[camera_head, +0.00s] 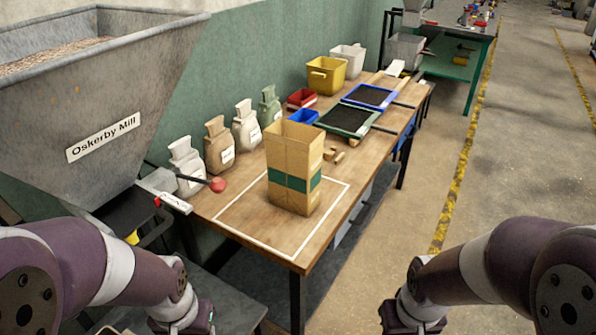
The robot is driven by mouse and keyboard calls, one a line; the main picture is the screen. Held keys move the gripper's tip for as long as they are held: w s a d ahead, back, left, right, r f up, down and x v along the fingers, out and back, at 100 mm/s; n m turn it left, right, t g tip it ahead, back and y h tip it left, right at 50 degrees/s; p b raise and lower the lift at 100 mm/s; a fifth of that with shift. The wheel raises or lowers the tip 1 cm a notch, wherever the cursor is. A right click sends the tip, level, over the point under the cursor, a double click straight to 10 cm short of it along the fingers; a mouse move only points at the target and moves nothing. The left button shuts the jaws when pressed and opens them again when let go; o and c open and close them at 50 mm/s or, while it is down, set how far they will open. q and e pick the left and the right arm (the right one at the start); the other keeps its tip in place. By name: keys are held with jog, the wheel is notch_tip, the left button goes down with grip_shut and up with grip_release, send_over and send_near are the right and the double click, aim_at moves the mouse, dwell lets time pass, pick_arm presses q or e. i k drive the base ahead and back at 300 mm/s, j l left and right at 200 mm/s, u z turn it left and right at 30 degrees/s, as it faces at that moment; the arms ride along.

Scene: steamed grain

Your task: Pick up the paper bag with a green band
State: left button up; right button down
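The paper bag with a green band (294,160) stands upright and open-topped on the wooden table. It is inside a white outlined rectangle near the table's front end. My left gripper (185,326) is at the bottom edge, left of the table and apart from the bag; its fingertips are cut off. My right gripper (412,326) is at the bottom edge, right of the table, over the floor; its fingertips are also out of view. Neither gripper touches the bag. The inside of the bag is mostly hidden.
Several small tied sacks (219,146) stand along the wall behind the bag. A grey hopper (150,85) labelled Oskerby Mill stands at left, with a red-knobbed lever (217,185) near the table. Framed sieves (347,121) and bins (326,75) lie farther back. Floor at right is clear.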

aim_at(294, 150)
jog(key=u, duration=2.1)
jog(key=z, duration=2.1)
jog(key=u, duration=0.25)
jog(key=i+l+u, duration=0.2)
jog(key=u, duration=0.25)
jog(key=i+l+u, duration=0.1)
jog(key=l+u, duration=0.35)
jog(key=i+l+u, duration=0.1)
jog(key=l+u, duration=0.4)
